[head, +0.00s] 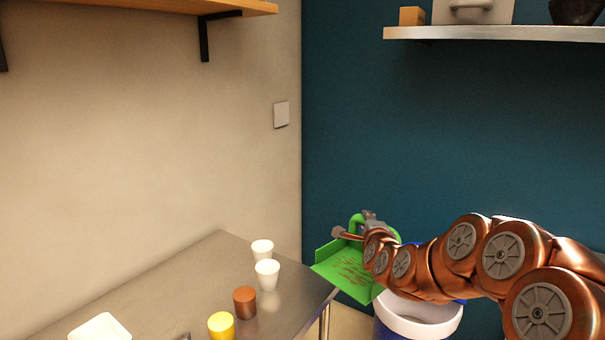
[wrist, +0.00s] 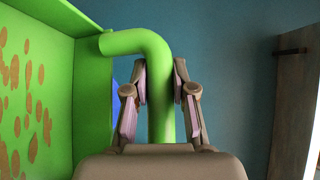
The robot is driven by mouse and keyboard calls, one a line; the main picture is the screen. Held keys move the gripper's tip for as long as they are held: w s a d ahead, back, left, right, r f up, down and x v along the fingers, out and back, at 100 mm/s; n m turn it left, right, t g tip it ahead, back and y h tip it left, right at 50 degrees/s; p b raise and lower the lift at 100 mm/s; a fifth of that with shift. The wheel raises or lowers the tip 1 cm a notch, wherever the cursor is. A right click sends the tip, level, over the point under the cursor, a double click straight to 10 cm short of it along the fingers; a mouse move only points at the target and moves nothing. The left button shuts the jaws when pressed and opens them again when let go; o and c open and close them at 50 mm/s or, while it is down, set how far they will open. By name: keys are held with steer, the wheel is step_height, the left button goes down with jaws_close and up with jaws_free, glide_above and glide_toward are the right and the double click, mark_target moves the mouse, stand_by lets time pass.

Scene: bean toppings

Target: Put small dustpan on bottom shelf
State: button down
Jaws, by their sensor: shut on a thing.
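The small dustpan (head: 346,269) is bright green with brown specks on its pan. In the head view it is held in the air at the right end of the metal table, over or beside a white-rimmed bin. My gripper (head: 364,226) is shut on the dustpan's handle. In the wrist view the curved green handle runs between the fingers of my gripper (wrist: 160,90), and the speckled pan (wrist: 35,100) fills the left side. Which shelf is the bottom shelf is unclear; no low shelf shows plainly in the head view.
A metal table (head: 190,280) carries white cups (head: 267,273), a brown cup (head: 245,301), a yellow cup (head: 221,326) and a white dish (head: 100,328). A blue bin with a white rim (head: 455,318) stands below my arm. A wooden shelf (head: 150,6) and a pale shelf (head: 490,34) are high on the walls.

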steer(key=s+a, duration=0.1)
steer(key=s+f+h, duration=0.1)
steer(key=s, duration=0.1)
steer(key=s+a+f+m+h, duration=0.1)
steer(key=s, duration=0.1)
steer(key=shift+s+a, duration=0.15)
steer(key=shift+a, duration=0.15)
steer(key=s+d+h, duration=0.1)
steer(key=s+m, duration=0.1)
steer(key=s, duration=0.1)
steer(key=s+d+m+h, duration=0.1)
steer(key=shift+s+d+f+g+h, duration=0.3)
steer(key=shift+d, duration=0.05)
steer(key=shift+s+d, duration=0.25)
stand_by(6.2)
